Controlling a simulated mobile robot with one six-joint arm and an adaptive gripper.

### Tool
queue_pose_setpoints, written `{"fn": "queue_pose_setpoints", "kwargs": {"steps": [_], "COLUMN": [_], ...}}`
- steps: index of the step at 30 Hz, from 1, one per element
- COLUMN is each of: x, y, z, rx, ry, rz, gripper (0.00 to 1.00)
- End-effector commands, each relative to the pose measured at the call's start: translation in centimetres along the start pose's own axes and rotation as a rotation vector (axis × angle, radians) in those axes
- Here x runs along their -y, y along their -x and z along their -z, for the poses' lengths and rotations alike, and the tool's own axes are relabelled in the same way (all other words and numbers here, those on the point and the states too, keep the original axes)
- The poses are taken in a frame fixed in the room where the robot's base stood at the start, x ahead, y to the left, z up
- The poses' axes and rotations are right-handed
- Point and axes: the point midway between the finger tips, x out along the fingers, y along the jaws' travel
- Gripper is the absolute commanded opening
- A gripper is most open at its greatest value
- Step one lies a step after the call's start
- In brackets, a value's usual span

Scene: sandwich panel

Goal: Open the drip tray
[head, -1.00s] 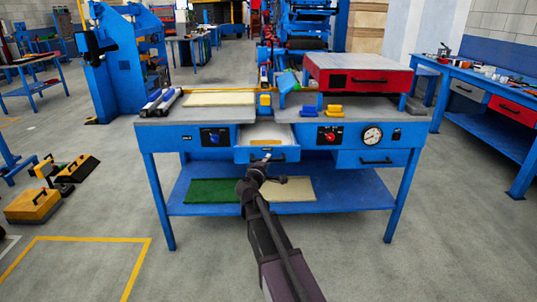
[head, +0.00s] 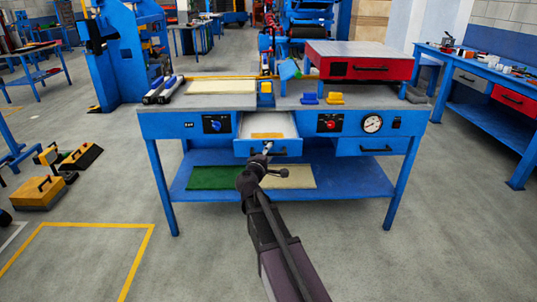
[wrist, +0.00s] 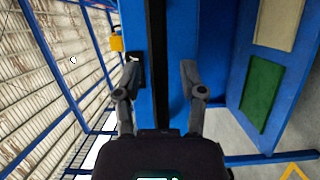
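A shallow drawer (head: 287,122) under the middle of the blue bench is pulled part-way out; I take it as the drip tray. It has a pale inside, an orange-brown strip and a blue front with a dark handle. My gripper (head: 268,148) is in front of its handle and partly hides it. In the wrist view, turned on its side, my gripper (wrist: 158,75) has its two fingers spread apart. A black bar (wrist: 156,60) runs between them against blue metal. Whether the fingers touch it, I cannot tell.
A closed blue drawer (head: 350,147) is at the right of the bench. A red drawer unit (head: 358,69) stands on top. The lower shelf holds a green mat (head: 213,177) and a beige mat. Yellow tool cases (head: 38,192) lie on the floor at left. Front floor is clear.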

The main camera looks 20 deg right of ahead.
Motion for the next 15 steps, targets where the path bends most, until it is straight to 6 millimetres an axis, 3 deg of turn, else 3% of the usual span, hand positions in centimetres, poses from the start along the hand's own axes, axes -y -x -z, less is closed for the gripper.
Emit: {"fn": "queue_pose_setpoints", "kwargs": {"steps": [8, 15], "x": [0.0, 0.0], "y": [0.1, 1.7], "z": [0.0, -0.1], "rx": [0.0, 0.0], "ry": [0.0, 0.0], "rz": [0.0, 0.0], "gripper": [0.53, 0.53]}}
